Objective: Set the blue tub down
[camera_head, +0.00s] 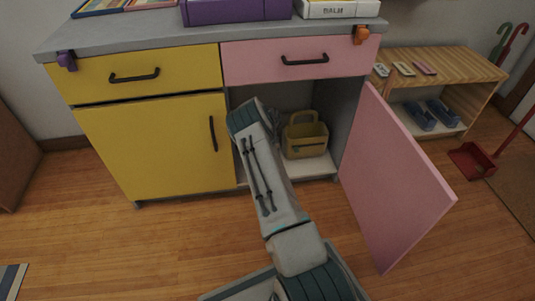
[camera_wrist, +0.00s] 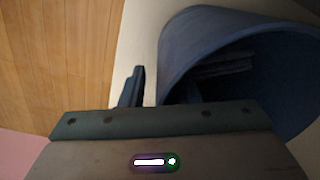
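The blue tub (camera_wrist: 180,45) shows in the wrist view, its round mouth facing my wrist camera. In the head view it is hidden behind my arm. My gripper (camera_wrist: 175,78) is at the tub's near wall. One finger is outside the wall with a visible gap to it; the other reaches inside the tub's mouth. The fingers are apart, one on each side of the wall. A pale surface, apparently the cabinet floor, lies beside the tub; whether the tub rests fully on it is hard to tell.
The cabinet's lower right compartment (camera_head: 322,168) is open, its pink door (camera_head: 395,185) swung out to the right. A yellow caddy (camera_head: 304,140) stands inside, right of my arm. The yellow door (camera_head: 155,148) on the left is shut. A wooden shelf (camera_head: 445,66) stands farther right.

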